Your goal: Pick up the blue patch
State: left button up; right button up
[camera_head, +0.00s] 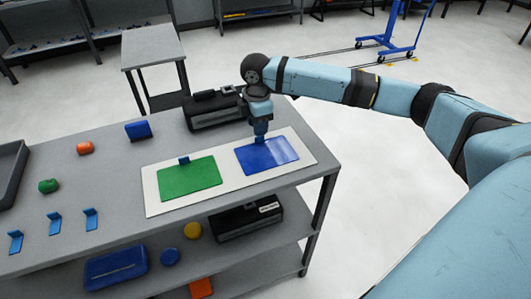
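The blue patch (272,157) is a flat glossy rectangle on the right half of a white board (154,202) on the grey table. My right gripper (260,140) points down at the patch's upper left edge. Its fingertips are small here, and I cannot tell whether they are open or shut, or whether they touch the patch. A green patch (189,180) lies on the left half of the board, with a small blue tab (184,160) at its top edge. My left gripper is not in view.
A black box (212,112) stands behind the board. A blue block (138,130), an orange object (85,148), a green object (48,186) and several blue brackets (54,222) sit to the left. A lower shelf (182,258) holds more items.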

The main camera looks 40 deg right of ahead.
aim_at(266, 151)
notch_tip(266, 151, down, 5)
jog(key=shift+w+d+r, duration=0.1)
jog(key=shift+r, duration=0.1)
grip_shut()
jog(key=shift+r, duration=0.1)
